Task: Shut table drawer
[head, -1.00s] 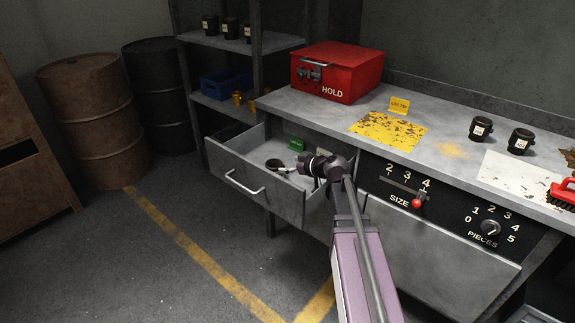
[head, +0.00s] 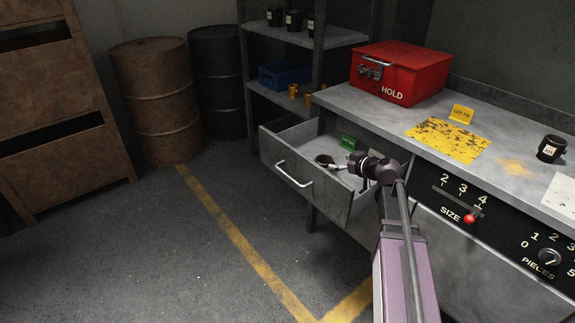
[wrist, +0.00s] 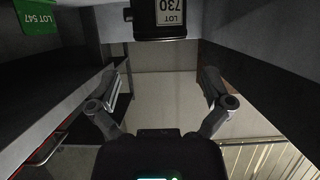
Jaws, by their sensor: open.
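The table drawer (head: 335,196) is pulled out at the left end of the grey workbench, its bar handle (head: 293,175) on the front panel. My gripper (head: 345,167) is over the open drawer, behind the front panel and apart from the handle. In the wrist view my gripper (wrist: 163,85) has its two fingers spread with nothing held between them. A black labelled cup (wrist: 160,18) marked LOT 730 shows past the fingers; a dark cup (head: 325,160) also shows in the drawer. A green LOT 547 tag (wrist: 37,15) is to the left in the wrist view.
A red HOLD box (head: 400,75), a yellow sheet (head: 448,138) and a black cup (head: 551,149) are on the bench. The size slider knob (head: 469,218) is right of my arm. Barrels (head: 155,105) and a shelf stand behind. Floor before the drawer is clear.

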